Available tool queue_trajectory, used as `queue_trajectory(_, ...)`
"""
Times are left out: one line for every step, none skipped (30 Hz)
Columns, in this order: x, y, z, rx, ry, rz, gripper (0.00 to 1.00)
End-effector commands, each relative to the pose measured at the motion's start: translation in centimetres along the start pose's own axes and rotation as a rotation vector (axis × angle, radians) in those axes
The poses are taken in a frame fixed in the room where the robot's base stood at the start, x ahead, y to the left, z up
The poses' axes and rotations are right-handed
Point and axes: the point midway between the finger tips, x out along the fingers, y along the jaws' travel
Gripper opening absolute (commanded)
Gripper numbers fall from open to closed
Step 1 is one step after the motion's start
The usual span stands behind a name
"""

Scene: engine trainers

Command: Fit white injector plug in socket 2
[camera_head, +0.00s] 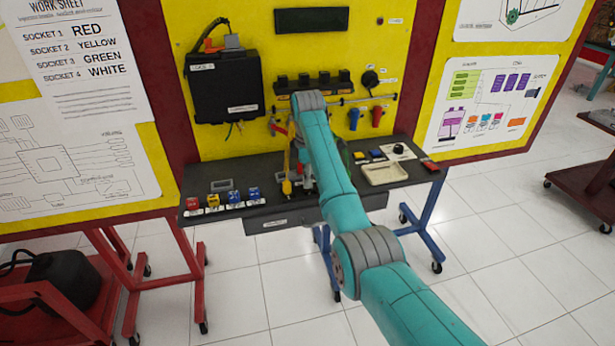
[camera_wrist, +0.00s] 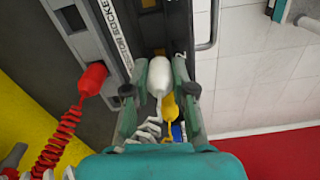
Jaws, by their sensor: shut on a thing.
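In the wrist view my gripper (camera_wrist: 160,70) is shut on the white injector plug (camera_wrist: 158,78), which sits between the two fingertips. The white plug's far end points toward a dark strip with the injector socket label (camera_wrist: 114,34). A red plug (camera_wrist: 92,78) with a coiled red cord is left of the gripper, against a grey block. A yellow plug (camera_wrist: 170,106) shows below the white one. In the head view my arm hides the gripper and the white plug.
A dark bench (camera_head: 225,208) stands before the yellow panel (camera_head: 180,20), with red, yellow and blue blocks (camera_head: 212,200) at its left and a beige tray (camera_head: 383,174) at its right. The work sheet (camera_head: 75,50) lists socket 2 as yellow and socket 4 as white.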

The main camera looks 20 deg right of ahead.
Motion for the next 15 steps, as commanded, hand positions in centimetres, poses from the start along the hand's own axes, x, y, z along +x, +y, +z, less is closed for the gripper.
queue_trajectory(0.08, -0.01, 0.0, 0.0, 0.0, 0.0, 0.01)
queue_trajectory(0.12, -0.01, 0.0, 0.0, 0.0, 0.0, 0.01)
queue_trajectory(0.17, -0.01, 0.0, 0.0, 0.0, 0.0, 0.01)
queue_trajectory(0.21, -0.01, 0.0, 0.0, 0.0, 0.0, 0.01)
queue_trajectory(0.25, -0.01, 0.0, 0.0, 0.0, 0.0, 0.01)
queue_trajectory(0.3, -0.01, 0.0, 0.0, 0.0, 0.0, 0.01)
queue_trajectory(0.34, -0.01, 0.0, 0.0, 0.0, 0.0, 0.01)
queue_trajectory(0.38, -0.01, 0.0, 0.0, 0.0, 0.0, 0.01)
queue_trajectory(0.43, -0.01, 0.0, 0.0, 0.0, 0.0, 0.01)
queue_trajectory(0.47, 0.0, 0.0, 0.0, 0.0, 0.0, 0.01)
queue_trajectory(0.51, 0.0, 0.0, 0.0, 0.0, 0.0, 0.01)
queue_trajectory(0.56, 0.0, 0.0, 0.0, 0.0, 0.0, 0.01)
queue_trajectory(0.6, 0.0, 0.0, 0.0, 0.0, 0.0, 0.01)
queue_trajectory(0.64, 0.0, 0.0, 0.0, 0.0, 0.0, 0.01)
queue_trajectory(0.69, 0.0, 0.0, 0.0, 0.0, 0.0, 0.01)
